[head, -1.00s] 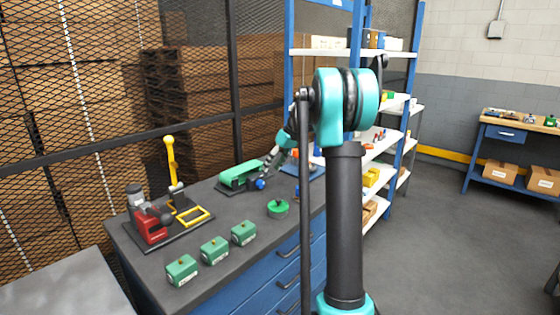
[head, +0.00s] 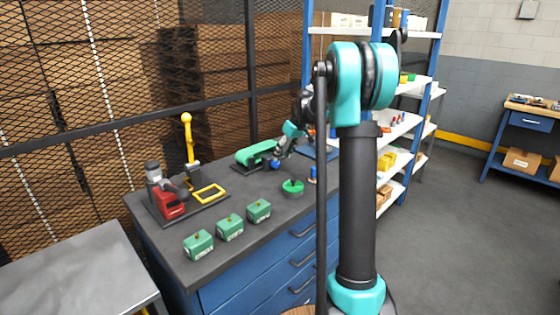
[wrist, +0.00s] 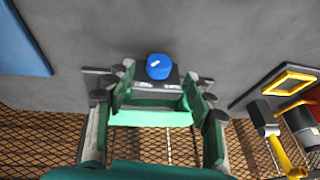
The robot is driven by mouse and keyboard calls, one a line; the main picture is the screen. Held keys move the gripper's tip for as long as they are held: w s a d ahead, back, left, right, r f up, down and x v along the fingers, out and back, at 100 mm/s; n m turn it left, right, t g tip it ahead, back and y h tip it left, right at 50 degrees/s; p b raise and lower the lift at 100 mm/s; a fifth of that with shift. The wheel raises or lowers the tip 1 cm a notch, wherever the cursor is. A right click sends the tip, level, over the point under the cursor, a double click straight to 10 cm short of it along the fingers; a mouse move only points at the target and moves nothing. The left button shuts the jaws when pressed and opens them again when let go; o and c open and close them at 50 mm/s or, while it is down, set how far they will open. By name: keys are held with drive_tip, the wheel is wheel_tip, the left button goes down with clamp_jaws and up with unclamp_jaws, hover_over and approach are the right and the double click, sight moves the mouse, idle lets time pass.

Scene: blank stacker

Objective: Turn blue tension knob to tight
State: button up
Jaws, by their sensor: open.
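The blue tension knob (head: 275,164) is on the front side of a green belt unit (head: 256,152) with a black base, on the dark bench. In the wrist view the round knob (wrist: 159,66) has a short white mark on its top, near two pale labels too small to read. My gripper (head: 284,150) is at the right end of the belt unit, close to the knob. In the wrist view my gripper (wrist: 158,78) is open, with one finger on each side of the knob and gaps between. I cannot tell the fingertips' height relative to the knob.
Left on the bench are a red device (head: 166,197) and a yellow lever (head: 189,138) with a yellow frame (head: 209,193). Several green blocks (head: 229,227) line the front, and a round green piece (head: 292,188) lies near the knob. A mesh fence (head: 120,110) stands behind.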

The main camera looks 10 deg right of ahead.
drive_tip(key=v, duration=1.2)
drive_tip(key=shift+d+r, duration=0.15)
drive_tip(key=shift+r, duration=0.1)
drive_tip(key=shift+s, duration=0.1)
